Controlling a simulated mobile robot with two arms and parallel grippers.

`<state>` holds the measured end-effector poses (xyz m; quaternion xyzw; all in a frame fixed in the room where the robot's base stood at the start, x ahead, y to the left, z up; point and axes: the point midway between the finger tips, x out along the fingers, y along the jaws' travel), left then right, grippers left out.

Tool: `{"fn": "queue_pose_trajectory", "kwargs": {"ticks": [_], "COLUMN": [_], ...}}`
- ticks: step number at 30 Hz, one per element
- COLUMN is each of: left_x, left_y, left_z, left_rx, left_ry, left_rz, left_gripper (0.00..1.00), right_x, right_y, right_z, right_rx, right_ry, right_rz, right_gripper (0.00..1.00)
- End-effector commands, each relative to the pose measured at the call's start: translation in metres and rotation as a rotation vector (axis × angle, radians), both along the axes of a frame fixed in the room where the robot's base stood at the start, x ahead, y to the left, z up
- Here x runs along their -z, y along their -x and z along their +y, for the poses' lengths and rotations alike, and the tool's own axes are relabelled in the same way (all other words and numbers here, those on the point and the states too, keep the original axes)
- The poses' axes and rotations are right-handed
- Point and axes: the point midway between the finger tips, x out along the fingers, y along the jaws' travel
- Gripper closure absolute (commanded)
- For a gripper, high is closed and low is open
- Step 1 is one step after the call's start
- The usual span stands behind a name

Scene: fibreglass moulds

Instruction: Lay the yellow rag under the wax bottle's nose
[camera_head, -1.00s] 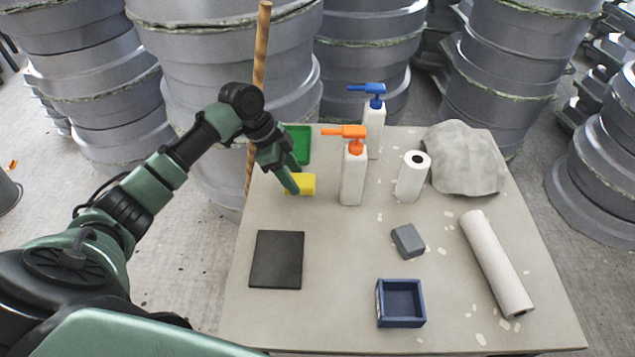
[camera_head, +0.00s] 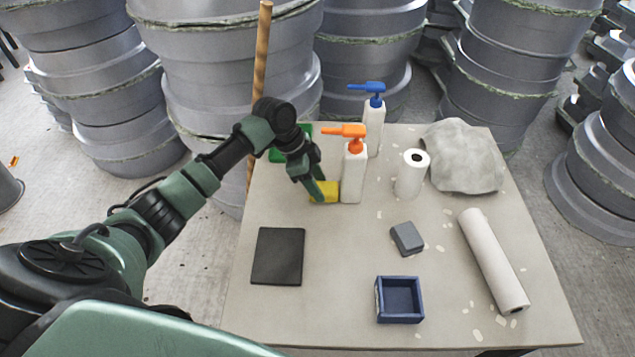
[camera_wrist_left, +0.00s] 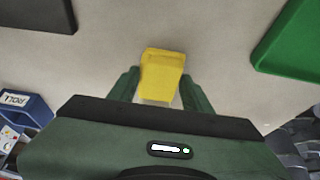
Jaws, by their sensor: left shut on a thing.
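The yellow rag (camera_head: 329,192), a folded block, is held by my left gripper (camera_head: 319,196). In the left wrist view the rag (camera_wrist_left: 161,74) sits between the two fingers of the gripper (camera_wrist_left: 160,88). The rag is at or just above the table, close to the left of a white bottle with an orange pump (camera_head: 354,172). That pump's nose points left, above the rag. A second white bottle with a blue pump (camera_head: 375,128) stands behind, its nose also pointing left. No label shows which bottle holds wax. My right gripper is not in view.
A green tray (camera_head: 276,155) is partly hidden behind my left arm. A black mat (camera_head: 278,257), blue box (camera_head: 400,299), grey block (camera_head: 407,238), upright white roll (camera_head: 411,175), lying roll (camera_head: 492,262) and grey crumpled sheet (camera_head: 463,157) are on the table (camera_head: 340,245). The table's middle is mostly clear.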

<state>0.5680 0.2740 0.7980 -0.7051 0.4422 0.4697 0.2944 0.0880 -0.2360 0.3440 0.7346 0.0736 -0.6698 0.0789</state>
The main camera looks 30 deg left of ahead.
Motion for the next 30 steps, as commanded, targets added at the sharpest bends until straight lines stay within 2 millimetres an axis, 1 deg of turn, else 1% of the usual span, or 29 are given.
{"fn": "queue_pose_trajectory", "kwargs": {"ticks": [2, 3, 4, 5, 13, 17, 20, 30], "left_x": [0.003, 0.003, 0.003, 0.003, 0.002, -0.005, -0.018, -0.084], "left_y": [0.0, 0.0, 0.0, 0.0, 0.0, 0.0, 0.002, 0.014], "left_z": [0.0, 0.0, 0.0, 0.0, 0.0, 0.001, 0.007, 0.032], "left_rx": [0.0, 0.0, 0.0, 0.0, 0.0, 0.001, 0.001, 0.001], "left_ry": [0.0, 0.0, 0.0, 0.0, 0.0, -0.001, -0.002, -0.002], "left_rz": [0.001, 0.001, 0.001, 0.001, 0.001, -0.001, -0.002, -0.003], "left_gripper": [0.9, 0.4, 0.31, 0.29, 0.29, 0.29, 0.29, 0.29], "right_x": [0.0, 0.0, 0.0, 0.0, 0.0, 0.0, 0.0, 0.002], "right_y": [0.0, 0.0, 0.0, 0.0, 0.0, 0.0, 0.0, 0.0], "right_z": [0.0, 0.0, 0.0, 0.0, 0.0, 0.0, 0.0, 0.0], "right_rx": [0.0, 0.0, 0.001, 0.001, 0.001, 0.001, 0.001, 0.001], "right_ry": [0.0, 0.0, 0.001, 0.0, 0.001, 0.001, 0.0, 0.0], "right_rz": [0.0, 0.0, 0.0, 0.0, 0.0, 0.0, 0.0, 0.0], "right_gripper": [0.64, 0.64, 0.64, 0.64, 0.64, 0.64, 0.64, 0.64]}}
